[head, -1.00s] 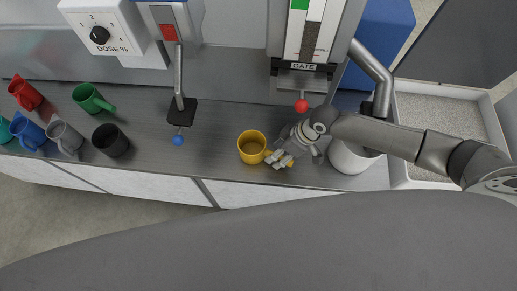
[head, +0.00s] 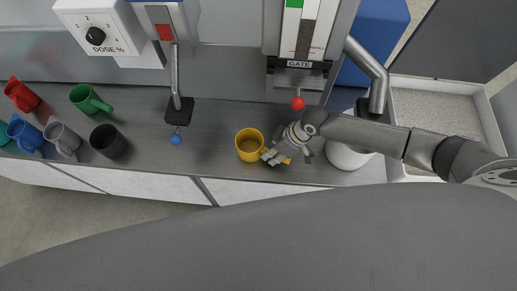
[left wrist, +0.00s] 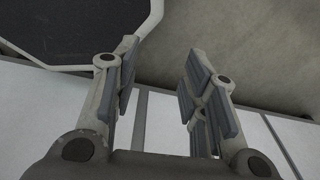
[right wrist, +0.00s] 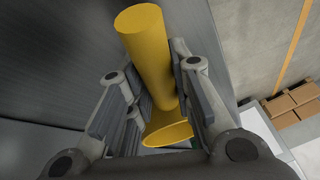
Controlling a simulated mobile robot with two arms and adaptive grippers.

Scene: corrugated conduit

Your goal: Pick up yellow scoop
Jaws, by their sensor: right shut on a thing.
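The yellow scoop (head: 250,148) stands upright on the grey counter near its front edge, its round opening facing up. Its handle points right, toward my right gripper (head: 273,157). In the right wrist view the scoop's thick yellow handle (right wrist: 150,60) passes between the fingers of my right gripper (right wrist: 158,95), which is shut on it. A curved yellow rim shows below the handle there. The inner finger pads are partly hidden by the handle. My left gripper (left wrist: 158,80) shows only in the left wrist view, with its fingers apart and nothing between them.
Several coloured mugs or scoops, including a black one (head: 108,141) and a green one (head: 91,98), stand at the left. A white bucket (head: 346,157) stands right, partly behind my right arm.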

